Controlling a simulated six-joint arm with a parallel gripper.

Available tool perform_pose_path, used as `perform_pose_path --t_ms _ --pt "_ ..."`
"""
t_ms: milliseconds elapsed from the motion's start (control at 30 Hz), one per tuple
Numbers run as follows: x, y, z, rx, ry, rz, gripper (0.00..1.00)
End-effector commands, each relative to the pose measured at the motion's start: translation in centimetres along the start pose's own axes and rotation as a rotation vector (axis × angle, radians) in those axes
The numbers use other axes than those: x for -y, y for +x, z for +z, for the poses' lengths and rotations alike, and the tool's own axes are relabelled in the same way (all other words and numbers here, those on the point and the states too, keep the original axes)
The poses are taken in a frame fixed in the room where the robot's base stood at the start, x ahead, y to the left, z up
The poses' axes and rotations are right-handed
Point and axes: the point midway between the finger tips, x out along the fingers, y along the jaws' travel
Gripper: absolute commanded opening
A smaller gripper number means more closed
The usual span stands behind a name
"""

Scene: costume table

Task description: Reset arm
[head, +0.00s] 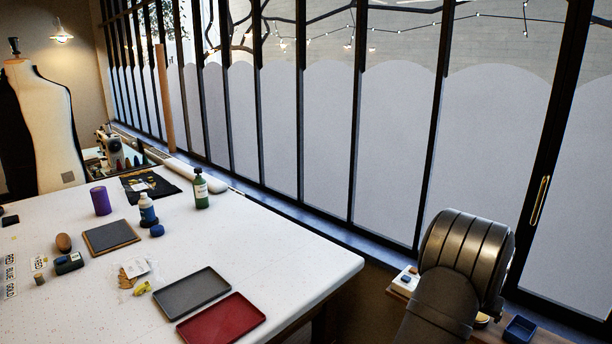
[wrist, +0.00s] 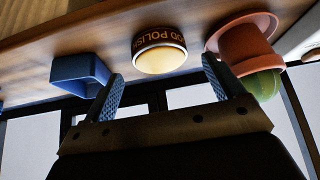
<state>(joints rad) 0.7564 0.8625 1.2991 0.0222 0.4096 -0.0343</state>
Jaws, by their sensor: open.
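My gripper (wrist: 161,70) is open in the wrist view, its two dark ridged fingers wide apart. Nothing is held between them. A round wood polish tin (wrist: 160,50), with a dark lettered band and a pale yellow face, shows between and beyond the fingertips. It sits on a wooden surface (wrist: 60,38); I cannot tell how far it is from the fingers. In the head view my dark arm fills the lower right, beside the window, and hides my gripper.
A blue box (wrist: 80,72) is left of the tin; a terracotta pot (wrist: 243,45) with a green cactus (wrist: 264,84) is right, close to one finger. The large white table (head: 290,262) holds a grey tray (head: 191,292), a red tray (head: 221,320) and bottles.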

Motion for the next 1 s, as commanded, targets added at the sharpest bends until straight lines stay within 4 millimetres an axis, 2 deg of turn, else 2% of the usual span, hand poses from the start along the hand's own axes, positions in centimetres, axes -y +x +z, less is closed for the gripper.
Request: perform_pose_path --t_ms 200,367,800,1000 --pt "0.0 2.6 0.0 0.0 0.0 0.0 0.86" --pt "0.0 3.4 0.2 0.001 0.0 0.0 0.86" --pt "0.0 3.0 0.0 -0.001 0.0 0.0 0.86" --pt "0.0 1.3 -0.1 -0.003 0.0 0.0 0.86"
